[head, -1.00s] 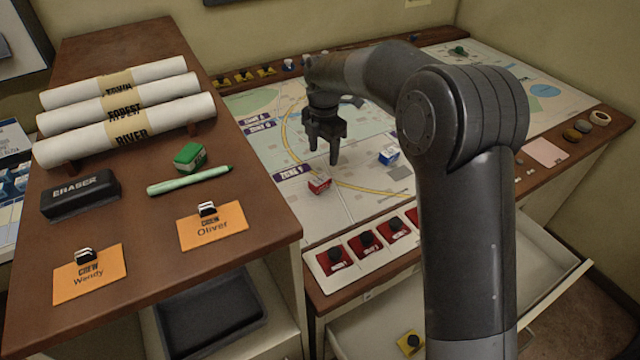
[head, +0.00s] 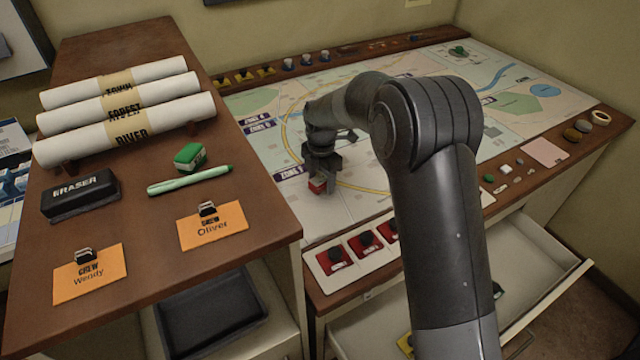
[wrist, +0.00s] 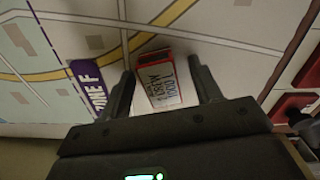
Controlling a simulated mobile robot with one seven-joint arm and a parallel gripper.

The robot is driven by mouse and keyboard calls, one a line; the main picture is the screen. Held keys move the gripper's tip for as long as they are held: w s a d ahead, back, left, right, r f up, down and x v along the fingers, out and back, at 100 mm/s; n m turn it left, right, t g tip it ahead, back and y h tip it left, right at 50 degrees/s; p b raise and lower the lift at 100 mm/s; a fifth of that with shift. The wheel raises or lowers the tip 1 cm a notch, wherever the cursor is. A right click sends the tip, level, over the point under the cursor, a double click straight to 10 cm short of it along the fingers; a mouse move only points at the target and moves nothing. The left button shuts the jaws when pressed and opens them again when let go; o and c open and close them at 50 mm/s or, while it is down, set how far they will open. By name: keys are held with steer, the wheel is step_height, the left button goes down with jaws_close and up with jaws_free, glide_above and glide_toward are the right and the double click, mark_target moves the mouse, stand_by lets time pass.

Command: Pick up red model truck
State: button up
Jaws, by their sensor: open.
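The red model truck (head: 317,186) sits on the map board (head: 345,205) near the Zone F label. In the wrist view the truck (wrist: 159,80) shows a white top with black lettering and red edges. My gripper (head: 320,180) is down at the truck in the head view and partly covers it. In the wrist view my gripper (wrist: 163,88) is open, with one finger on each side of the truck. A gap shows between the truck and each finger.
A white strip with red panels and black knobs (head: 334,256) lies along the board's front edge. The raised brown desk (head: 130,235) stands to the left, with rolled maps (head: 125,122) on it. An open drawer (head: 540,265) juts out below the board.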

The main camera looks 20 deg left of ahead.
steer(key=c, duration=1.1)
steer(key=shift+o, duration=0.2)
